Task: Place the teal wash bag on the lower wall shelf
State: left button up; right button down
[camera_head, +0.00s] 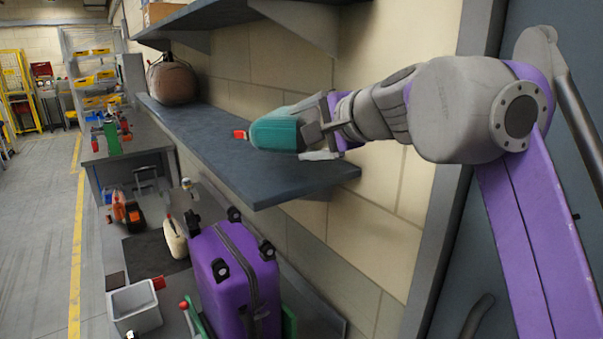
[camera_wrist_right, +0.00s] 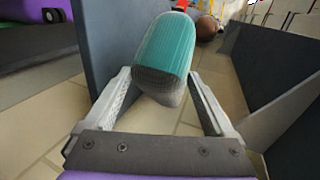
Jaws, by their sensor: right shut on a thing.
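The teal wash bag (camera_head: 275,131) has a red tip at its far end and lies lengthwise along the shelf direction. My right gripper (camera_head: 316,135) is shut on the bag's near end. In the right wrist view the bag (camera_wrist_right: 167,50) sits between the two fingers (camera_wrist_right: 165,95), its dark end toward me. The lower wall shelf (camera_head: 215,150) is a long dark blue-grey board; the bag is over its near end. I cannot tell whether the bag touches the board. My left gripper is not in view.
A brown bag (camera_head: 171,80) stands at the shelf's far end. An upper shelf (camera_head: 215,14) with brackets hangs above. Below are a purple suitcase (camera_head: 232,275), a white bin (camera_head: 135,306) and a bottle (camera_head: 175,240). The shelf between the two bags is clear.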

aim_at(302, 150)
jog(key=shift+s+f+b, duration=0.15)
jog(key=shift+s+f, duration=0.2)
jog(key=shift+f, duration=0.25)
jog(key=shift+s+f+b, duration=0.15)
jog(key=shift+s+f, duration=0.2)
jog(key=shift+f, duration=0.2)
jog(key=shift+w+f, duration=0.15)
jog(key=shift+f, duration=0.15)
jog(key=f, duration=0.1)
jog(key=f+b, duration=0.1)
jog(key=f, duration=0.1)
jog(key=shift+w+f, duration=0.25)
jog(key=shift+w, duration=0.15)
grip_release()
jog(key=shift+w, duration=0.1)
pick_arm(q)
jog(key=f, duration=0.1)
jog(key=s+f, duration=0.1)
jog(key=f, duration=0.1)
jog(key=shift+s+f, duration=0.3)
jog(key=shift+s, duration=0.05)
pick_arm(e)
jog(key=shift+s, duration=0.2)
